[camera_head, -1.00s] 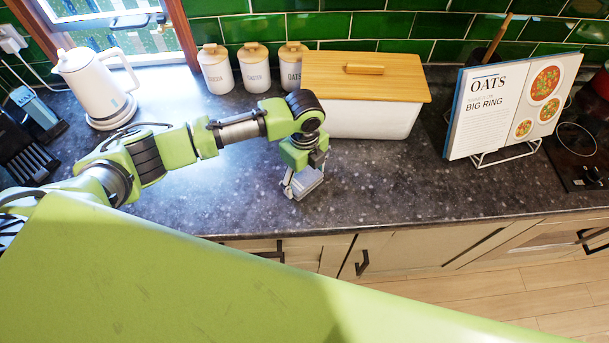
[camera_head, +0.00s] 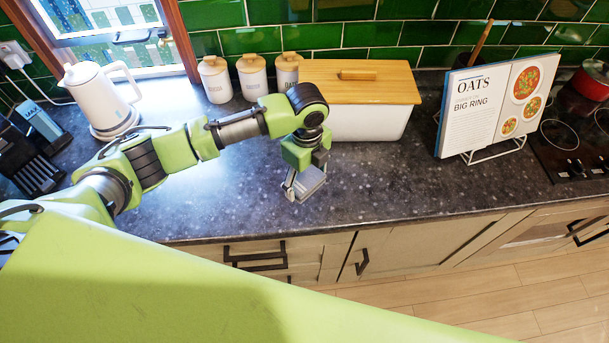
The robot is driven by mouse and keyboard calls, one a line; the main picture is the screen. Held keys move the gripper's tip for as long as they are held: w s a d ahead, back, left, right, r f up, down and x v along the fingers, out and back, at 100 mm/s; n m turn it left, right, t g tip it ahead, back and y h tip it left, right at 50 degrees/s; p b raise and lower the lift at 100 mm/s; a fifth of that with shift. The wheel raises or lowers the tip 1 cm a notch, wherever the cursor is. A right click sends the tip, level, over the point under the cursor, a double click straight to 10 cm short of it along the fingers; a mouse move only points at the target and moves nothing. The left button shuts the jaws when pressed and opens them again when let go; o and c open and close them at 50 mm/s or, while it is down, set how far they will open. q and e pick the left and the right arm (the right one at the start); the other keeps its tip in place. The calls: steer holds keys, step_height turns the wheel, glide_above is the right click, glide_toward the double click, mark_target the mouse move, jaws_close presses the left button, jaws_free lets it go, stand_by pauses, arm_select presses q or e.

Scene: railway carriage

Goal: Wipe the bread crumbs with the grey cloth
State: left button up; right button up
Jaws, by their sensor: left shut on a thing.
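My left gripper (camera_head: 301,190) is over the dark speckled worktop (camera_head: 400,185), in front of the white bread bin. It is shut on a light grey thing, which looks like the grey cloth (camera_head: 312,182). The cloth is small in view and partly hidden by the fingers. It is low at the worktop, but I cannot tell whether it touches the surface. Pale specks dot the worktop around it. I cannot tell bread crumbs from the stone's own flecks. My right gripper is not in view.
The white bread bin (camera_head: 368,122) with a wooden lid stands behind my gripper. Three canisters (camera_head: 252,78) and a white kettle (camera_head: 100,98) stand to the left. An open cookbook (camera_head: 492,105) on a wire stand is to the right, beside a hob (camera_head: 575,150). The worktop between is clear.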

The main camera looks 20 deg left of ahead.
arm_select(q)
steer(key=shift+s+r, duration=0.1)
steer(key=shift+r, duration=0.9)
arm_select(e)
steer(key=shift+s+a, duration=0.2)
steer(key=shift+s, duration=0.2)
